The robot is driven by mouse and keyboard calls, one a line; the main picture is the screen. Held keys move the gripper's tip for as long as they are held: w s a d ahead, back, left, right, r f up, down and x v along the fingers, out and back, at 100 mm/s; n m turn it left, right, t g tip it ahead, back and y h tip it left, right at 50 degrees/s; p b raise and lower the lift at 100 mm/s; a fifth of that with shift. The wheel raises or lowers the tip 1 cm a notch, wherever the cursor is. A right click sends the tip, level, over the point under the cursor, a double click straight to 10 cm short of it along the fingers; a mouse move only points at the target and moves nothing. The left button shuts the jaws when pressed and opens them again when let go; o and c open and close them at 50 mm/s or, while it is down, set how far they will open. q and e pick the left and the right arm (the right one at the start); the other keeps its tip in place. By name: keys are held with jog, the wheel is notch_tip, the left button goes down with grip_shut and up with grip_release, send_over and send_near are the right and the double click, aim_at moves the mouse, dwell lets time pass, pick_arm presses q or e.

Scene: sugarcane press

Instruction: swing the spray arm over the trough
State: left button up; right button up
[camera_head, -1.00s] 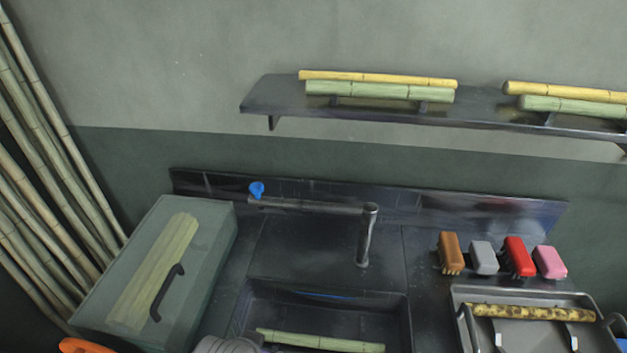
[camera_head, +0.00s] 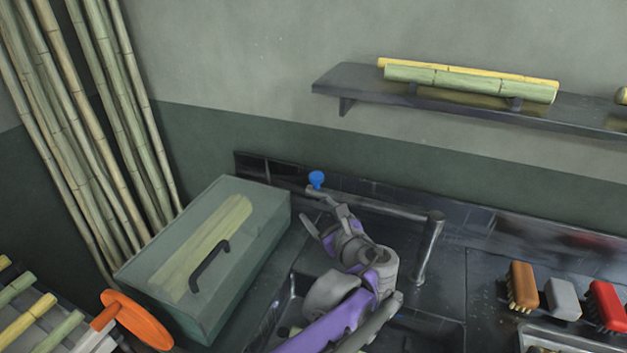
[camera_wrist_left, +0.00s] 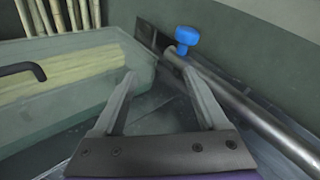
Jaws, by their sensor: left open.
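The spray arm (camera_head: 385,208) is a grey metal tube reaching left from an upright post (camera_head: 428,250) at the back of the sink. A blue knob (camera_head: 317,179) sits at its free left end. My left gripper (camera_head: 318,214) is open and empty, just in front of that free end and below the knob. In the left wrist view the open fingers (camera_wrist_left: 160,82) point toward the knob (camera_wrist_left: 187,36), and the tube (camera_wrist_left: 250,112) runs along the outside of the right finger. Contact cannot be told. The trough (camera_head: 437,326) is partly hidden behind my left arm. My right gripper is out of view.
A green box (camera_head: 250,262) with a dark handle (camera_head: 209,265) stands close on the left. Brushes (camera_head: 562,298) stand to the right. A shelf (camera_head: 340,80) holds cane above. An orange disc (camera_head: 137,318) is at lower left.

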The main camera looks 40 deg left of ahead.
aim_at(320, 181)
pick_arm(q)
jog(key=w+m, duration=0.1)
jog(key=w+r+m+y, duration=0.1)
jog(key=w+r+m+t+y, duration=0.1)
jog(key=shift+w+a+r+b, duration=0.1)
jog(key=shift+w+r+b, duration=0.15)
jog(key=shift+w+b, duration=0.15)
jog(key=shift+w+a+r+m, duration=0.1)
jog(key=shift+a+m, duration=0.1)
jog(key=shift+m, duration=0.1)
jog(key=x, duration=1)
jog(key=shift+w+a+r, duration=0.1)
jog(key=shift+r, duration=0.05)
grip_shut()
dwell(0.5)
